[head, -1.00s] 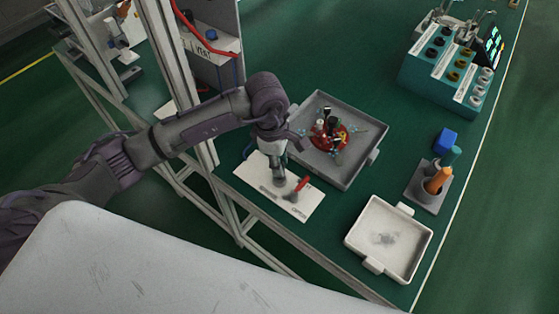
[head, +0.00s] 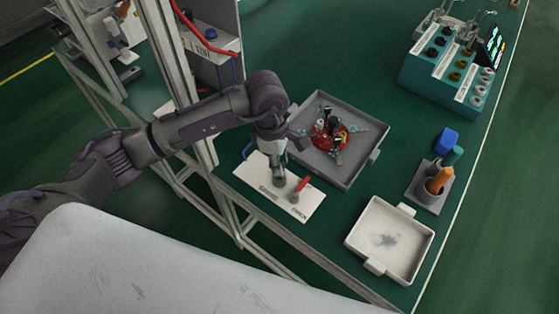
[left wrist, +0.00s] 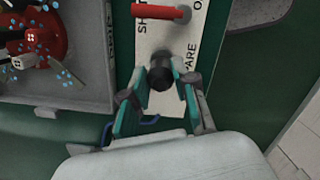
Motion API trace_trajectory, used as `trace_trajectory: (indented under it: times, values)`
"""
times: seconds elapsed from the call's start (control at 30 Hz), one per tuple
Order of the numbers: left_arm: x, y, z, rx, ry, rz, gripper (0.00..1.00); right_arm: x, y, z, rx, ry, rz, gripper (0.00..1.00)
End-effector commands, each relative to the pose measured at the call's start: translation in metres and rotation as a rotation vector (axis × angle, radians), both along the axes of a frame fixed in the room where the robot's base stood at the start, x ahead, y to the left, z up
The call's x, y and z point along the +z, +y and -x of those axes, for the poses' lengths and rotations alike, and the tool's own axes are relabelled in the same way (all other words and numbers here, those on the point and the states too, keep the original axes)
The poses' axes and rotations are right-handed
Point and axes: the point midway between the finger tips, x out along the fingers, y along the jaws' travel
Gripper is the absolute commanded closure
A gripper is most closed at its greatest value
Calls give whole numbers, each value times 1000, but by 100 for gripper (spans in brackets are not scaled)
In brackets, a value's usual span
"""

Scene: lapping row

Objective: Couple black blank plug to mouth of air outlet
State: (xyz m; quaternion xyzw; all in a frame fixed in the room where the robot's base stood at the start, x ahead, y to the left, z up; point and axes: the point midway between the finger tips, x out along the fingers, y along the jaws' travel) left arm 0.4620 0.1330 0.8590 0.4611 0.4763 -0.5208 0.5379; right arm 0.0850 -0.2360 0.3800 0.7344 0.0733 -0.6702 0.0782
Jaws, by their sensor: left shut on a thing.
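My left gripper (head: 278,178) reaches down over a white labelled plate (head: 254,184) on the green bench. In the left wrist view the gripper (left wrist: 162,82) has its teal fingers shut on a black blank plug (left wrist: 160,74). A short dark fitting at the plug's far end, over the plate beside the lettering, looks like the air outlet (left wrist: 161,56). The plug appears in line with it, but I cannot tell whether they touch or are joined. A red-handled valve (head: 303,184) stands on the plate, right of the gripper. My right gripper is not in view.
A grey tray (head: 366,170) with red and dark parts lies just behind the plate. A white tray (head: 357,246) sits at the front right. A grey holder (head: 420,191) with an orange-handled tool and a teal rack (head: 421,72) stand farther right. A metal frame post rises left.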

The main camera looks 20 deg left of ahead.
Motion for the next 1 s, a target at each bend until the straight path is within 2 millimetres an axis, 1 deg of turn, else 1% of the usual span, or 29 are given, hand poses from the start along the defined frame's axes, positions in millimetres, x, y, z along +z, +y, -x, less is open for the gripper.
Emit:
trace_trajectory:
  times: [0.27,1.0]
  values:
    - [-1,0,0,0,0,0,100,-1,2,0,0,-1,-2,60]
    - [-20,0,0,0,0,0,100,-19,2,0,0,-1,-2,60]
